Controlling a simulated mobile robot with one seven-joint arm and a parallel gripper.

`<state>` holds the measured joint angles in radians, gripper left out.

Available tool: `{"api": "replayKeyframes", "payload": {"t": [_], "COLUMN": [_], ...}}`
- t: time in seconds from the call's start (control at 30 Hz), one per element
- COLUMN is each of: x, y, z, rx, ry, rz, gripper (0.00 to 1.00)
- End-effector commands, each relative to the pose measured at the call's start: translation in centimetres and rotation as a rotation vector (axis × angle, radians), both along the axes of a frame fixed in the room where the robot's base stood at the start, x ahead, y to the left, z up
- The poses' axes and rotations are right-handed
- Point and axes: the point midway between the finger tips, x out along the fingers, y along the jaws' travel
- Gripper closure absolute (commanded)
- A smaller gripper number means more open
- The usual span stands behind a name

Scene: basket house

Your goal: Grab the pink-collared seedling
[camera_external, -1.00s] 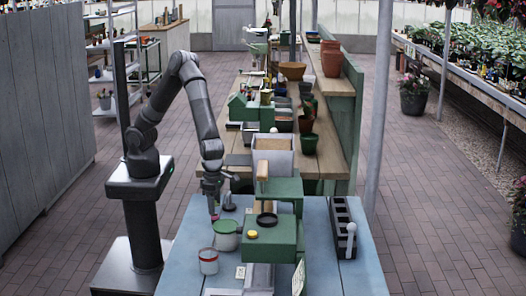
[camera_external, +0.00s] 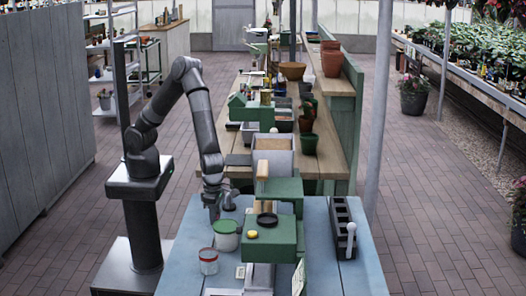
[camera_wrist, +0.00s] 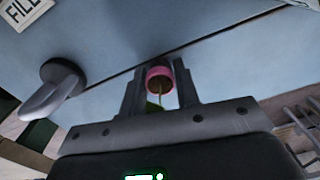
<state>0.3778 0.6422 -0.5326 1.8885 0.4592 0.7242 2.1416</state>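The seedling's pink collar (camera_wrist: 160,76) shows in the wrist view between my fingertips, with a bit of green stem or leaf below it toward the palm. My gripper (camera_wrist: 160,88) has one finger on each side of the collar, and both appear to touch it; the gap is narrow, about the collar's width. In the external view my gripper (camera_external: 213,214) points down, low over the left part of the blue table, just behind the green-rimmed pot. The seedling is hidden from that view.
The blue table (camera_external: 180,262) holds the green-rimmed pot (camera_external: 226,236), a red-and-white can (camera_external: 208,261), a green machine (camera_external: 272,240) and a black cell tray (camera_external: 341,228) at right. A grey hook-shaped object (camera_wrist: 58,88) stands left of my gripper in the wrist view.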

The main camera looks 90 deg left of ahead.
Motion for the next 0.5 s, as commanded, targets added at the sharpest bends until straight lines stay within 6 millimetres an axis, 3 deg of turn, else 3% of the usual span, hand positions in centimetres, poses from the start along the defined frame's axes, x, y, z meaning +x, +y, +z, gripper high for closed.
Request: {"api": "replayKeyframes", "payload": {"t": [0.27,0.5], "x": [0.00,0.01], "y": [0.00,0.00], "z": [0.01,0.07], "rx": [0.000,0.000], "ry": [0.000,0.000], "rz": [0.000,0.000], "gripper": [0.94,0.95]}}
